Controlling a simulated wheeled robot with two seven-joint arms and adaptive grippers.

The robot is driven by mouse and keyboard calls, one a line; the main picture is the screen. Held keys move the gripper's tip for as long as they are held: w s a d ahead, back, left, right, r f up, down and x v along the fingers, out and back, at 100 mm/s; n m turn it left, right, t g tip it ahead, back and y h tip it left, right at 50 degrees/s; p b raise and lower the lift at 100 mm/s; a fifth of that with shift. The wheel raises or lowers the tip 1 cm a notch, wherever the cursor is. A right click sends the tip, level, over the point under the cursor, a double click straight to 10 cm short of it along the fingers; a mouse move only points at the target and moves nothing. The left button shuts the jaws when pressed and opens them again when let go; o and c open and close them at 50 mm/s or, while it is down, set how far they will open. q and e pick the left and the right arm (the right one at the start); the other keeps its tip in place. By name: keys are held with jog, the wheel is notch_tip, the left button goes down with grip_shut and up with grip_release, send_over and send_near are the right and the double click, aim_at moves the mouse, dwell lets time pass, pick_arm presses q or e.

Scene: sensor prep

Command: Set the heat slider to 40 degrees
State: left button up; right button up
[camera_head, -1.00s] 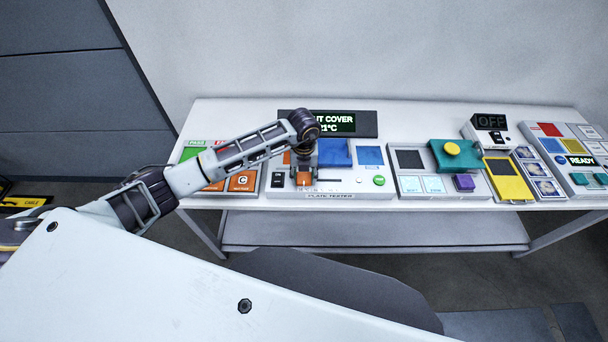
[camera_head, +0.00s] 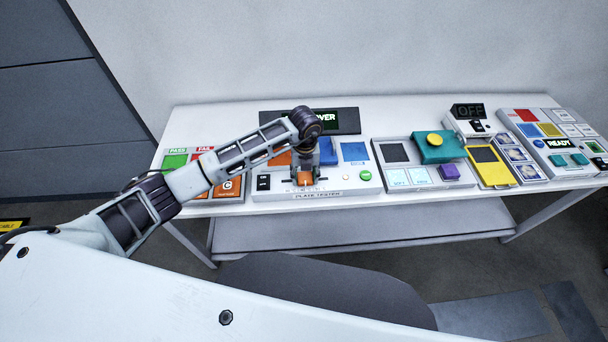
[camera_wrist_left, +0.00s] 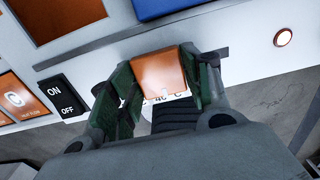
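The plate tester (camera_head: 345,188) is a white panel on the table with a dark slider slot along its front part. The heat slider's orange knob (camera_head: 305,178) sits in that slot. In the left wrist view the knob (camera_wrist_left: 160,73) has slot (camera_wrist_left: 80,62) showing on both sides, more on the left. A "40 °C" mark (camera_wrist_left: 165,99) shows just below the knob; other marks are hidden by my fingers. My left gripper (camera_head: 304,176) points down, its two green-black fingers (camera_wrist_left: 159,80) against the knob's sides. My right gripper is out of view.
A dark display (camera_head: 335,119) behind the tester reads "...OVER", partly hidden by my arm. An ON/OFF switch (camera_wrist_left: 60,98) is left of the slider, and a green button (camera_head: 365,175) is right. Other panels, including one with a teal block (camera_head: 438,150), stand farther right.

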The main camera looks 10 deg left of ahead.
aim_at(305, 177)
pick_arm(q)
jog(key=shift+o, duration=1.4)
notch_tip(305, 177, up, 12)
jog(key=shift+d, duration=0.1)
